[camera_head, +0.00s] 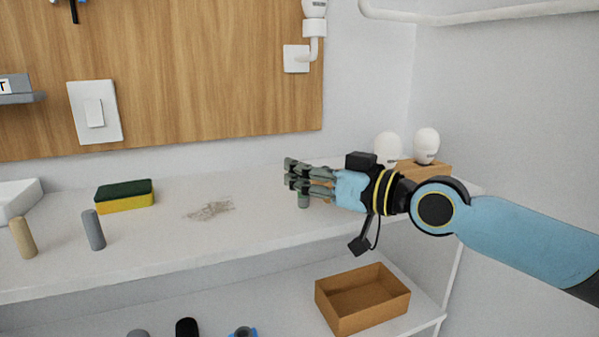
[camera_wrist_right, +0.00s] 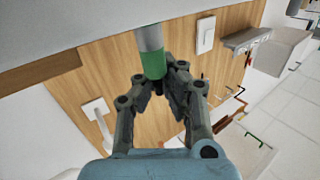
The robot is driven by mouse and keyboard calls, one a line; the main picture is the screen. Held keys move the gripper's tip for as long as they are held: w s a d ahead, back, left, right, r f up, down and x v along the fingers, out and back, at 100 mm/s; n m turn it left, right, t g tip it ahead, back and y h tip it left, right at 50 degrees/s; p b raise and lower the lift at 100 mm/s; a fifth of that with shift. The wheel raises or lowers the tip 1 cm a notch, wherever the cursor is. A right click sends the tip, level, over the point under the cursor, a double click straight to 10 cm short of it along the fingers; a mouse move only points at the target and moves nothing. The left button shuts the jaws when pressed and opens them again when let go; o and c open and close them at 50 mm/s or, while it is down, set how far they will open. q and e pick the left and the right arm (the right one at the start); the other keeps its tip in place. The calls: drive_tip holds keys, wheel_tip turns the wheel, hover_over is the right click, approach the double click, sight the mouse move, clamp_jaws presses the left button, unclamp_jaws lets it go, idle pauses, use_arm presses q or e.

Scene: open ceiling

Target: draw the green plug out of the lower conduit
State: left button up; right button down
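The green plug (camera_wrist_right: 154,64) shows in the right wrist view as a short green band. It is in line with a grey cylinder (camera_wrist_right: 149,38) that meets the white counter; I cannot tell whether this is the lower conduit. My right gripper (camera_wrist_right: 158,80) has its fingertips drawn in on both sides of the plug, and they appear to touch it. My left gripper is not in view.
A sponge (camera_head: 125,197), a grey peg (camera_head: 93,230) and a tan peg (camera_head: 23,238) are left on the counter (camera_head: 160,244). Two white bulbs (camera_head: 427,146) stand behind my right wrist. An open brown box (camera_head: 362,299) sits on the lower shelf. The counter's middle is clear except for a smudge.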

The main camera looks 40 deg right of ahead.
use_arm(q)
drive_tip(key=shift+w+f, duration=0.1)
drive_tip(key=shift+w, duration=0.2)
use_arm(e)
drive_tip(key=shift+f, duration=0.15)
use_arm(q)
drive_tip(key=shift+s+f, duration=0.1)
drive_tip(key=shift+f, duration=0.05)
use_arm(e)
drive_tip(key=c, duration=2.1)
unclamp_jaws()
drive_tip(key=shift+f, duration=0.1)
drive_tip(key=o, duration=0.7)
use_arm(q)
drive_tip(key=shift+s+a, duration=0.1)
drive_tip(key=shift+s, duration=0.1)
use_arm(e)
wheel_tip(320, 180, up, 10)
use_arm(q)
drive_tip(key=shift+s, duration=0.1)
